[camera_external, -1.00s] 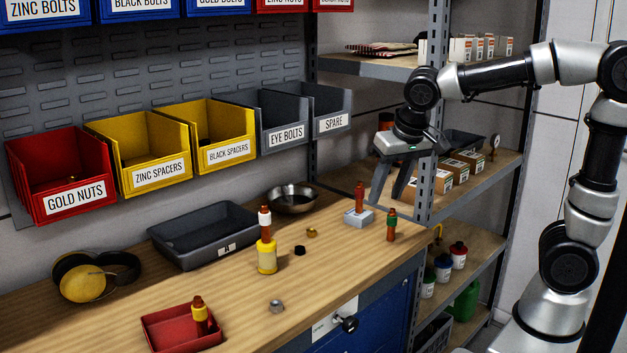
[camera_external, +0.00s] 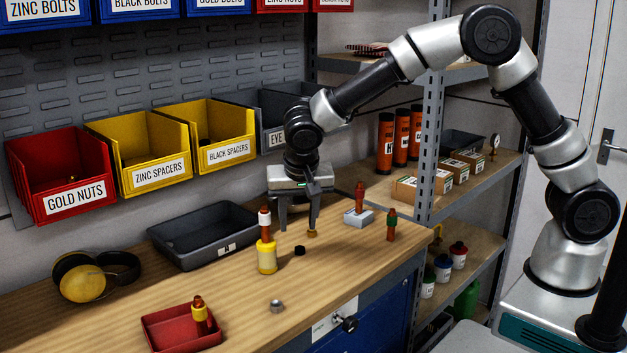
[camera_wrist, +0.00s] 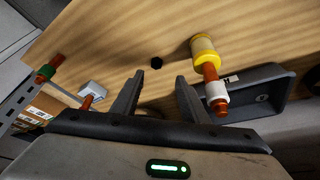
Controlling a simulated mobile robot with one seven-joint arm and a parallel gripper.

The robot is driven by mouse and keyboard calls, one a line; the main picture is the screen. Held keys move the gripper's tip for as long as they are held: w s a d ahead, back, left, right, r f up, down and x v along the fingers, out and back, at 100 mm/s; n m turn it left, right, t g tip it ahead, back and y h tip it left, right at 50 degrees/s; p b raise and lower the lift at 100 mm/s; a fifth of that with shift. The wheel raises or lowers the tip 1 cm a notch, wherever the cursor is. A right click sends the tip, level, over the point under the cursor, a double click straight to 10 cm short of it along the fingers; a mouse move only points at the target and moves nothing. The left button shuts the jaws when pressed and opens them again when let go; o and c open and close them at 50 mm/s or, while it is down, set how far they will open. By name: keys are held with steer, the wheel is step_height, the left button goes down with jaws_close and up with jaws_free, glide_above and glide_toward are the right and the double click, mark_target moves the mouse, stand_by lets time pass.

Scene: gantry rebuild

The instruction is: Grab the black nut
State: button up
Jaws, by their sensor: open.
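The black nut (camera_external: 300,250) lies flat on the wooden workbench, right of the yellow bottle-like holder. In the wrist view the black nut (camera_wrist: 156,62) shows just beyond the fingertips, roughly in line with the gap between them. My gripper (camera_external: 298,228) is open and empty, pointing down above the bench, above and slightly behind the nut in the external view. In the wrist view my gripper (camera_wrist: 159,76) has its two fingers spread apart, with nothing between them.
A yellow holder (camera_external: 267,257) with a red-and-white top stands close left of the nut. A gold nut (camera_external: 311,234) sits behind, near a finger. A grey block (camera_external: 358,218) with an orange piece stands right. A silver nut (camera_external: 277,306) lies in front; a grey tray (camera_external: 200,250) lies left.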

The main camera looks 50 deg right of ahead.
mark_target(300, 247)
steer(key=x, duration=0.3)
steer(key=shift+f, duration=0.1)
steer(key=shift+d+p+x, duration=0.15)
steer(key=shift+x, duration=1.2)
steer(key=shift+d+p+x, duration=0.15)
steer(key=shift+x, duration=1.2)
steer(key=shift+s, duration=0.15)
jaws_close()
